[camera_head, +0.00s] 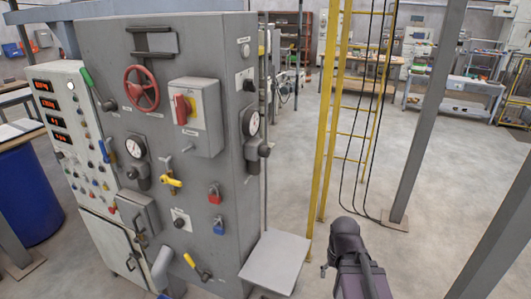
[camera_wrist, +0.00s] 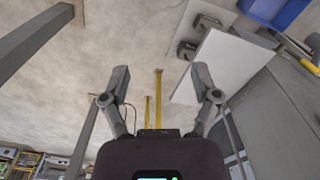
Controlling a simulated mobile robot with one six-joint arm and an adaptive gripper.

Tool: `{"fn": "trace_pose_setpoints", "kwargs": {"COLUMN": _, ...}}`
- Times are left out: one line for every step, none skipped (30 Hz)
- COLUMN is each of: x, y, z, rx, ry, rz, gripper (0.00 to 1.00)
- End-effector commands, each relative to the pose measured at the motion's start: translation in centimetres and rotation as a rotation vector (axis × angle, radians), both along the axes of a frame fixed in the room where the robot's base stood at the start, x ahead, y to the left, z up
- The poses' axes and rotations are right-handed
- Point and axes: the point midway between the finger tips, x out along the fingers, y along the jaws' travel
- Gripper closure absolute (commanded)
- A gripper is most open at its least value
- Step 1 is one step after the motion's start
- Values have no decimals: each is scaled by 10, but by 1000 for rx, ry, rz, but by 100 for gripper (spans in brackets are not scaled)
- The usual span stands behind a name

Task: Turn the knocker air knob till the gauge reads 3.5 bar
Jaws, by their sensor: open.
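Two round white gauges show on the grey cabinet in the head view. One gauge (camera_head: 135,147) is on the front face, with a dark knob (camera_head: 143,171) just below it. The other gauge (camera_head: 251,122) is on the right side face, with a dark round knob (camera_head: 264,150) beside and below it. Labels are too small to read, so I cannot tell which pair is the knocker air. The needle readings are also too small to read. My gripper (camera_wrist: 160,78) is open and empty in the wrist view, its fingers wide apart, touching no knob. My arm is low, right of the cabinet.
The front face carries a red handwheel (camera_head: 141,88), a red-switch box (camera_head: 196,117), a yellow valve handle (camera_head: 170,180) and padlocks. A grey shelf (camera_head: 275,262) juts out at the cabinet's lower right. A yellow ladder (camera_head: 335,120) and grey posts stand right. Open floor lies between.

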Motion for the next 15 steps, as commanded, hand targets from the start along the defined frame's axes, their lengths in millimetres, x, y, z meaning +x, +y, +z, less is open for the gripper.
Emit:
{"fn": "trace_pose_setpoints", "kwargs": {"x": 2, "y": 1, "z": 1, "rx": 9, "ry": -1, "rz": -6, "gripper": 7}}
{"fn": "trace_pose_setpoints", "kwargs": {"x": 3, "y": 2, "z": 2, "rx": 16, "ry": -2, "rz": -12, "gripper": 7}}
{"fn": "trace_pose_setpoints", "kwargs": {"x": 5, "y": 4, "z": 3, "rx": 29, "ry": -4, "rz": -21, "gripper": 7}}
{"fn": "trace_pose_setpoints", "kwargs": {"x": 7, "y": 6, "z": 4, "rx": 41, "ry": -6, "rz": -30, "gripper": 7}}
{"fn": "trace_pose_setpoints", "kwargs": {"x": 9, "y": 5, "z": 5, "rx": 57, "ry": -8, "rz": -45, "gripper": 7}}
{"fn": "trace_pose_setpoints", "kwargs": {"x": 12, "y": 6, "z": 7, "rx": 81, "ry": -10, "rz": -65, "gripper": 7}}
{"fn": "trace_pose_setpoints", "kwargs": {"x": 15, "y": 9, "z": 8, "rx": 102, "ry": -12, "rz": -80, "gripper": 7}}
{"fn": "trace_pose_setpoints", "kwargs": {"x": 18, "y": 12, "z": 10, "rx": 126, "ry": -14, "rz": -99, "gripper": 7}}
{"fn": "trace_pose_setpoints", "kwargs": {"x": 23, "y": 17, "z": 14, "rx": 162, "ry": -15, "rz": -126, "gripper": 7}}
{"fn": "trace_pose_setpoints", "kwargs": {"x": 27, "y": 22, "z": 16, "rx": 192, "ry": -16, "rz": -148, "gripper": 7}}
{"fn": "trace_pose_setpoints", "kwargs": {"x": 32, "y": 26, "z": 20, "rx": 225, "ry": -17, "rz": -174, "gripper": 7}}
{"fn": "trace_pose_setpoints", "kwargs": {"x": 38, "y": 32, "z": 24, "rx": 271, "ry": -17, "rz": -209, "gripper": 7}}
{"fn": "trace_pose_setpoints", "kwargs": {"x": 43, "y": 37, "z": 28, "rx": 308, "ry": -16, "rz": -237, "gripper": 7}}
{"fn": "trace_pose_setpoints", "kwargs": {"x": 48, "y": 42, "z": 33, "rx": 348, "ry": -14, "rz": -266, "gripper": 7}}
{"fn": "trace_pose_setpoints", "kwargs": {"x": 55, "y": 48, "z": 39, "rx": 401, "ry": -9, "rz": -307, "gripper": 7}}
